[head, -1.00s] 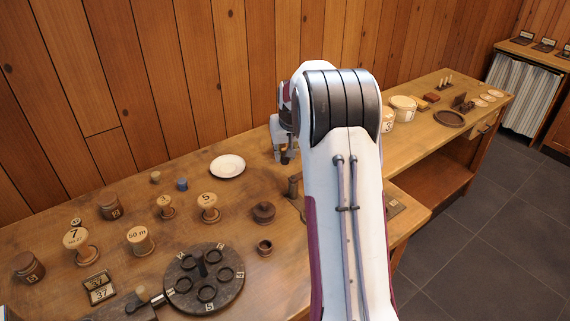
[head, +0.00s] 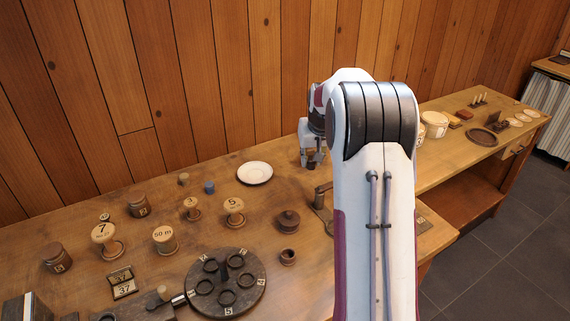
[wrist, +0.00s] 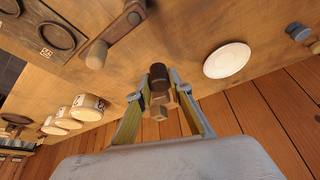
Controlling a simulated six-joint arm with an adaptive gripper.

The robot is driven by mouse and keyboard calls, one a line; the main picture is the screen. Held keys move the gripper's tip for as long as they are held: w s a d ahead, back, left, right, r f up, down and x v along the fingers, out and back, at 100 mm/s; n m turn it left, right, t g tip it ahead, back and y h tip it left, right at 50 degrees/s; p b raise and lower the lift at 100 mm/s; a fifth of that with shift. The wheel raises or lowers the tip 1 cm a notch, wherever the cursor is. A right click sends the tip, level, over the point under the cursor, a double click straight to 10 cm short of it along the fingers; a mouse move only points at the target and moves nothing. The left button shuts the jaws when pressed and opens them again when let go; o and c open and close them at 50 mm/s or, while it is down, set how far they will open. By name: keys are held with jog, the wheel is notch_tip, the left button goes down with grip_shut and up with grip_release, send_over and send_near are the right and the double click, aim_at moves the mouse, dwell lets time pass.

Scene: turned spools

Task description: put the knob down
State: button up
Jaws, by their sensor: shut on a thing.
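My gripper (head: 312,158) is shut on a small brown knob (wrist: 159,77), held between its fingertips. In the wrist view the knob has a dark, rounded end and a lighter brown part nearer my gripper (wrist: 160,92). In the head view, my gripper hangs near the back of the bench, right of the white plate (head: 255,173); the knob is mostly hidden there. I cannot tell whether the knob touches the bench.
A crank (head: 322,194) stands on the bench in front of my gripper. Round boxes (head: 434,124) stand right. The wood wall is close behind. Bare bench lies around the plate.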

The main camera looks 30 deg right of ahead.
jog(key=w+a+f+n, duration=0.1)
jog(key=w+a, duration=0.4)
jog(key=w, duration=0.1)
notch_tip(320, 180, up, 4)
send_over(265, 174)
jog(key=s, duration=0.2)
jog(key=shift+a+n+y, duration=0.25)
jog(key=shift+n+y, duration=0.05)
jog(key=shift+f, duration=0.2)
jog(key=shift+f, duration=3.05)
jog(key=shift+f, duration=0.1)
jog(key=shift+f, duration=1.75)
